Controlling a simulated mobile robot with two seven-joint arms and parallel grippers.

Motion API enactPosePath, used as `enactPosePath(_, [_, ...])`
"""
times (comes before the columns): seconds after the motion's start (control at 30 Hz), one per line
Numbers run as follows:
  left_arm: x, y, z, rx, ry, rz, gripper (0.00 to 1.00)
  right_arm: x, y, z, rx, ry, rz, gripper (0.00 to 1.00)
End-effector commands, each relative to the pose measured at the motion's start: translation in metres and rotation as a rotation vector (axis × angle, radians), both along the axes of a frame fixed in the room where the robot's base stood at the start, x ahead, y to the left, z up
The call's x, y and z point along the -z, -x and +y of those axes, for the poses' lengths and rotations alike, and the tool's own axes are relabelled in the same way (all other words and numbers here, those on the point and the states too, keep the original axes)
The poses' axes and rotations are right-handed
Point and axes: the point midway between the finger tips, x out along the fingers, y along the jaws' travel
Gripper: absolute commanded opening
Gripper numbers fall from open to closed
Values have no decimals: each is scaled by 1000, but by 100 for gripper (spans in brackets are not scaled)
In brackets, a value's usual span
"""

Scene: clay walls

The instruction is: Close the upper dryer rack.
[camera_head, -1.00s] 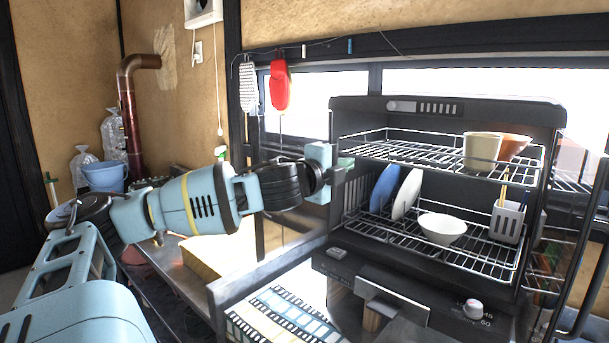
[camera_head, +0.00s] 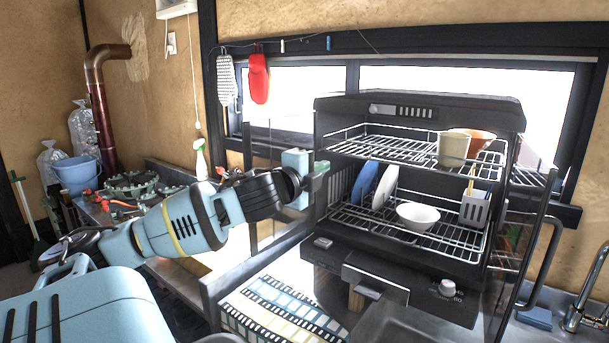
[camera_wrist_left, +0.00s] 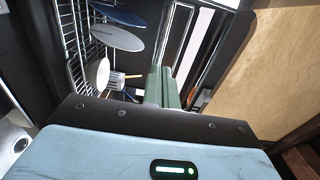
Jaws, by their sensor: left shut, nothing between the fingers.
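The upper dryer rack (camera_head: 385,152) is a wire rack in the open black dish dryer (camera_head: 350,110). It holds a cream cup (camera_head: 452,150) and a brown-orange cup (camera_head: 478,142) at its right. How far the rack stands out is hard to tell. My left gripper (camera_head: 322,168) is shut and empty at the dryer's left side, near the left end of the upper rack. Whether it touches the rack is unclear. Its green fingers show together in the left wrist view (camera_wrist_left: 162,86). My right gripper is not in view.
The lower rack (camera_head: 440,236) holds plates (camera_head: 385,187), a white bowl (camera_head: 418,215) and a utensil holder (camera_head: 475,210). The dryer's door (camera_head: 520,260) stands open at the right. A striped cloth (camera_head: 275,305) lies before the dryer; a faucet (camera_head: 585,300) stands right.

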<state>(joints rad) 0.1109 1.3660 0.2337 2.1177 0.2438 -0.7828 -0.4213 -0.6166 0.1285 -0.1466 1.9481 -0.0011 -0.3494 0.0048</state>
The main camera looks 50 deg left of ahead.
Motion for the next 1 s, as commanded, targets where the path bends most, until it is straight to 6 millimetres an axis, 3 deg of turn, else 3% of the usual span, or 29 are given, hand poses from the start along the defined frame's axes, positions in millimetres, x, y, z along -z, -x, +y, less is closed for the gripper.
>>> enactPosePath(0.6, [-1,49,-10,-2,1,-2,0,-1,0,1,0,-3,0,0])
enactPosePath(1.0, [0,52,-11,-3,-1,0,0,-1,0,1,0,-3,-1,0])
